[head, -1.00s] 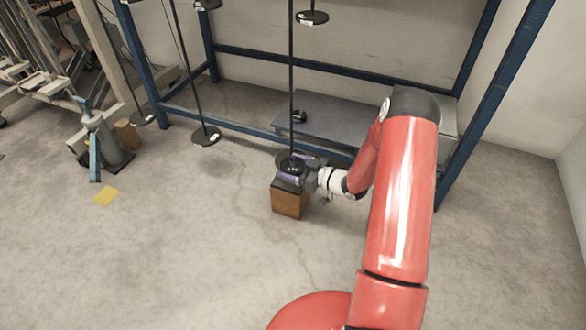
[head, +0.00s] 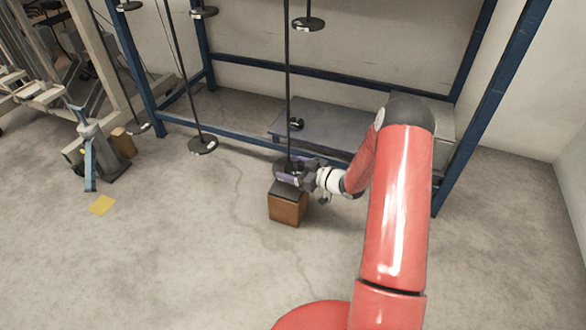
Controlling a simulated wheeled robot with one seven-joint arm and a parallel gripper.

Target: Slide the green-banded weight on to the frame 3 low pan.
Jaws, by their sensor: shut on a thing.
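My gripper (head: 291,177) is shut on a dark weight (head: 284,165) at the lower end of a long hanging rod (head: 288,80). The weight is small and partly hidden by the fingers; I cannot make out a green band on it. I cannot tell whether it is around the rod or beside it, or whether it touches a pan there. Other hanging rods end in dark round pans: a low one (head: 203,146) to the left, one further left (head: 138,129), and higher ones (head: 308,24) (head: 204,12). No frame number is readable.
A wooden block (head: 288,207) with a dark top stands on the floor just below my gripper. A grey low bench (head: 345,130) stands behind, with a small dark object (head: 296,124) on it. Blue frame posts (head: 490,105) stand around. The floor in front is clear.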

